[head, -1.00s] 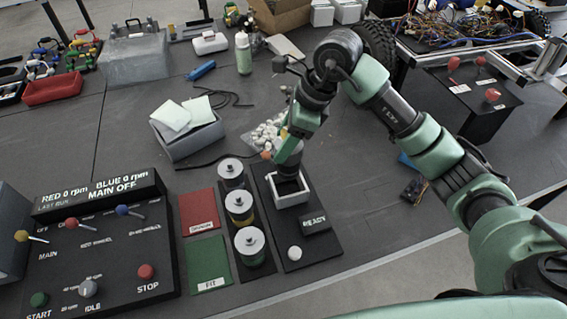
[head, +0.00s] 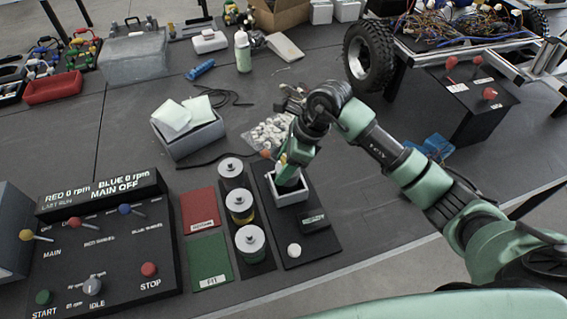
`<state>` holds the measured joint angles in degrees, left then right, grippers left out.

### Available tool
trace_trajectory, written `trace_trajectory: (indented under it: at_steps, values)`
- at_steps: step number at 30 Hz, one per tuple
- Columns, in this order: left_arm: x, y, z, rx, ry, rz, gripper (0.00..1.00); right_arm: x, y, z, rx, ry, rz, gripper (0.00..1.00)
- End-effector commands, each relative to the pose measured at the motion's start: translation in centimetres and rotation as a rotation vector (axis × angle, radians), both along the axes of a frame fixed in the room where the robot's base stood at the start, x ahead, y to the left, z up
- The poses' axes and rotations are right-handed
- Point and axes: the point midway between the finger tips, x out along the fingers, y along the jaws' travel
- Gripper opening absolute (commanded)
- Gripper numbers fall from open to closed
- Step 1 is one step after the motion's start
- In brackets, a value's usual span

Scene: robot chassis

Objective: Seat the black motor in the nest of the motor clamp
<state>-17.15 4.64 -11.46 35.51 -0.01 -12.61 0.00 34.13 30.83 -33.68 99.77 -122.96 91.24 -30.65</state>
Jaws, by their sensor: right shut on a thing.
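The motor clamp (head: 325,240) is a black base plate with a white, box-shaped nest (head: 293,198). My right gripper (head: 289,180) points down into the open top of the nest, its fingertips at or inside the rim. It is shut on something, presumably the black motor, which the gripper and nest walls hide. I cannot tell whether it touches the nest floor. A small dark display (head: 314,221) and a white round knob (head: 294,250) sit on the plate in front of the nest. My left gripper is out of view.
Several silver-topped cylinders (head: 239,203) stand in a row close left of the clamp. Red (head: 200,208) and green (head: 208,260) pads and a control panel (head: 105,235) lie further left. A bag of white pieces (head: 270,135) lies behind. The table right of the clamp is mostly clear.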

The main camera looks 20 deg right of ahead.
Motion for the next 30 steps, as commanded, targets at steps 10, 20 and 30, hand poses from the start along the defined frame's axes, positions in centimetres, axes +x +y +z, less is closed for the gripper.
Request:
trace_trajectory:
  at_steps: [10, 20, 30]
  values:
    - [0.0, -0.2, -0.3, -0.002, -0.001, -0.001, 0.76, 0.0, 0.0, -0.2, 0.000, 0.000, 0.000, 0.78]
    - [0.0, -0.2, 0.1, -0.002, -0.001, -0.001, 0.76, 0.0, -0.1, 0.3, 0.000, 0.000, 0.000, 0.78]
    - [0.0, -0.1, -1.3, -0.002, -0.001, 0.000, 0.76, -0.8, -2.5, 6.2, -0.002, -0.006, 0.000, 0.78]
